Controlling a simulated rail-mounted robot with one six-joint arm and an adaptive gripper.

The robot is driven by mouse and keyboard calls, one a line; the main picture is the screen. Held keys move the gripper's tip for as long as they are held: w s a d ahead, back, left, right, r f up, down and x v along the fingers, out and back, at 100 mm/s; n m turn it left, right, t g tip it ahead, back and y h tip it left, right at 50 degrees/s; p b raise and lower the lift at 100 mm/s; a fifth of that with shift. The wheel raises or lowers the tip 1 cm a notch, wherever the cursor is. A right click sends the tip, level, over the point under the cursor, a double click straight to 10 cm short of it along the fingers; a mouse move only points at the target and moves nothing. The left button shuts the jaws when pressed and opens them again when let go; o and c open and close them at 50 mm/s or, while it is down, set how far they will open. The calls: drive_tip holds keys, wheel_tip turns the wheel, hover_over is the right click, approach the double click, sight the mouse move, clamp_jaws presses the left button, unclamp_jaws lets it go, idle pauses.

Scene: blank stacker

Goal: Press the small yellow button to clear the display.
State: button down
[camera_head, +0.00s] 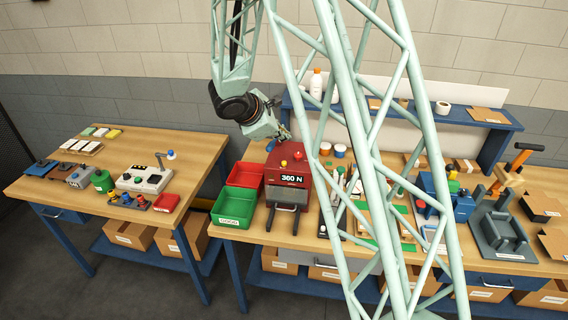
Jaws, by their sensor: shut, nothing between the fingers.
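A dark red machine (274,178) stands on the right-hand wooden bench. Its black display (292,179) reads "360 N". A small yellow button (283,163) sits on its top, left of a red knob (298,155). My gripper (284,137) points down behind and above the machine's top, close to its back edge. It is small in this view and looks shut and empty. It appears apart from the yellow button, though the exact gap is hard to tell.
A red bin (245,174) and a green bin (234,206) stand left of the machine. My pale green lattice column crosses the view on the right. A second bench (120,213) with several devices stands at the left.

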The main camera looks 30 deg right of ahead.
drive_tip(key=b, duration=0.2)
hover_over(284, 163)
drive_tip(key=shift+f, duration=2.85)
drive_tip(key=shift+f+b, duration=1.15)
drive_tip(key=shift+b, duration=0.2)
drive_tip(key=shift+f+b, duration=1)
drive_tip(key=shift+b, duration=0.6)
drive_tip(key=shift+r, duration=0.2)
drive_tip(key=shift+r+p, duration=0.35)
drive_tip(key=shift+r, duration=0.4)
idle(0.4)
drive_tip(key=shift+r+p, duration=1.2)
drive_tip(key=shift+r, duration=1.3)
